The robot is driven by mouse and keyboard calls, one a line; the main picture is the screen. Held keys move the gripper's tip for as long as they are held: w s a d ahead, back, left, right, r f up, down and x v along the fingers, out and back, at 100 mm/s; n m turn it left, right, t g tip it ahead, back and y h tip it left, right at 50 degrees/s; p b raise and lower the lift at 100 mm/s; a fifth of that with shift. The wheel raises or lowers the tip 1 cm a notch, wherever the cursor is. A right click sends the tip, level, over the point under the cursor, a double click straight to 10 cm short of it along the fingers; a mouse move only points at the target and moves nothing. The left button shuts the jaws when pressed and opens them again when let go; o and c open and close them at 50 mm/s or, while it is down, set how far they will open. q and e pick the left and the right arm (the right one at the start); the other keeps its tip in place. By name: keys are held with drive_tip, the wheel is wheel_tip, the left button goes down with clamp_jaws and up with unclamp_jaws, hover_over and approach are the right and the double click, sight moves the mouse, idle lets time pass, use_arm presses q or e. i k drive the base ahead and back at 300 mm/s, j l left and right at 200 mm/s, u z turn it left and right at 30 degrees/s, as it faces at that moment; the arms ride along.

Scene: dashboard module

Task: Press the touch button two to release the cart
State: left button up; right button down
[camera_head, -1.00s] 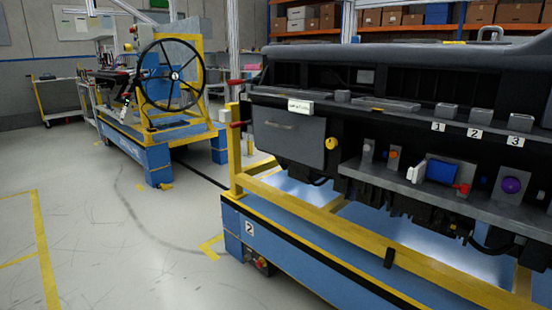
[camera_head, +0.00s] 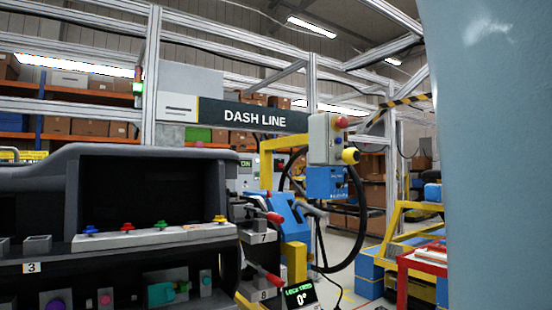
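The dashboard module (camera_head: 55,185) is dark grey and fills the left and lower left. A grey control box (camera_head: 326,138) hangs right of centre, with a red button (camera_head: 341,122) on top and a yellow one (camera_head: 350,156) at its side. A blue box (camera_head: 327,183) sits below it. I see no label that marks touch button two, so I cannot tell whether it is in view. The lower part of the cart under the module is out of the frame. Neither of my grippers shows.
Red-handled levers by labels 7 (camera_head: 264,238) and 8 (camera_head: 264,295) stand at the module's right end. A small screen (camera_head: 300,296) is below. A yellow and blue frame (camera_head: 395,245) stands at the right. A large pale blue surface (camera_head: 500,170) blocks the right edge.

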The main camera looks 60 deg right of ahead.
sight(350, 156)
drive_tip(key=z, duration=0.5)
drive_tip(key=l+z, duration=0.1)
drive_tip(key=z, duration=1.3)
drive_tip(key=i+z, duration=0.1)
drive_tip(key=z, duration=0.4)
